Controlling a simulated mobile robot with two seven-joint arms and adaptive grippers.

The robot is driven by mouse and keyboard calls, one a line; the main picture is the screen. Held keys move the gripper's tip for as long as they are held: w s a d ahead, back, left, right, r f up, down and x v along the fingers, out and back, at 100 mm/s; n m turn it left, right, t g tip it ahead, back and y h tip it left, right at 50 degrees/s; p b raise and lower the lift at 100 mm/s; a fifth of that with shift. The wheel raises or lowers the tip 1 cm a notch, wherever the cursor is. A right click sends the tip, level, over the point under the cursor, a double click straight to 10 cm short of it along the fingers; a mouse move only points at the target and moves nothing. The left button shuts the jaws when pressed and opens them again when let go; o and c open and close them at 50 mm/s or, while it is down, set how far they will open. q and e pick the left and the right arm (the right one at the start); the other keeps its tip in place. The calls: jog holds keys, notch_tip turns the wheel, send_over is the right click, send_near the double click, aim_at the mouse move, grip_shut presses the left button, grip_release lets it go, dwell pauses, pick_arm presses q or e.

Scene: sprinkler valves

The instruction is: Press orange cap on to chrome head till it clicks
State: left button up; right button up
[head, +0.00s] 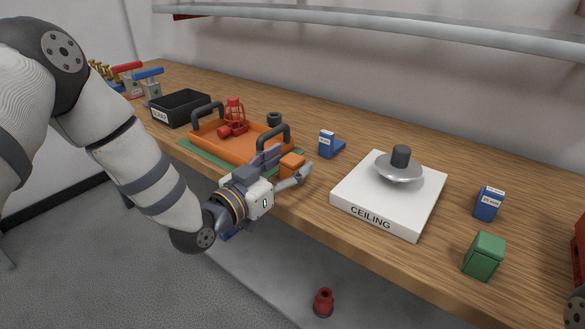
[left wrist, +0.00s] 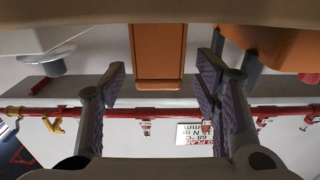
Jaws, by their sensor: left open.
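An orange block (head: 292,162), which looks like the orange cap, stands near the bench's front edge. It also shows in the left wrist view (left wrist: 158,52), centred between the fingers at the top of the picture. My left gripper (head: 286,168) is open, with its fingers spread towards the block; I cannot tell whether they touch it. The left wrist view shows both finger pads (left wrist: 162,88) apart with nothing clamped. The chrome head (head: 400,170) is a silver dish with a dark cylinder on top, on the white CEILING plate (head: 350,193). My right gripper is not in view.
An orange tray (head: 205,142) with a red caged part (head: 234,115) lies behind the gripper. A blue box (head: 328,143) stands between tray and plate. Another blue box (head: 489,203) and a green box (head: 484,255) stand at right. A red part (head: 323,302) is on the floor.

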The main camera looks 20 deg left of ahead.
aim_at(292, 158)
pick_arm(q)
jog(key=shift+x, duration=0.85)
jog(key=c, duration=1.1)
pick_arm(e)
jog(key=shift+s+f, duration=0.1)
pick_arm(q)
jog(key=shift+s, duration=0.1)
jog(key=shift+r, duration=0.2)
notch_tip(292, 158, up, 3)
jog(key=shift+r+p, duration=0.1)
jog(key=shift+p, duration=0.2)
jog(key=s+a+r+p, duration=0.1)
jog(key=s+a+r, duration=0.1)
jog(key=s+r, duration=0.1)
jog(key=s+a+r+p, duration=0.1)
jog(key=s+a+r, duration=0.1)
jog(key=s, duration=0.3)
jog(key=s+a+r+p, duration=0.1)
jog(key=s+r+p, duration=0.1)
jog(key=s+r, duration=0.2)
jog(key=shift+s+a+r, duration=0.15)
jog(key=shift+s+a, duration=0.2)
jog(key=shift+a, duration=0.05)
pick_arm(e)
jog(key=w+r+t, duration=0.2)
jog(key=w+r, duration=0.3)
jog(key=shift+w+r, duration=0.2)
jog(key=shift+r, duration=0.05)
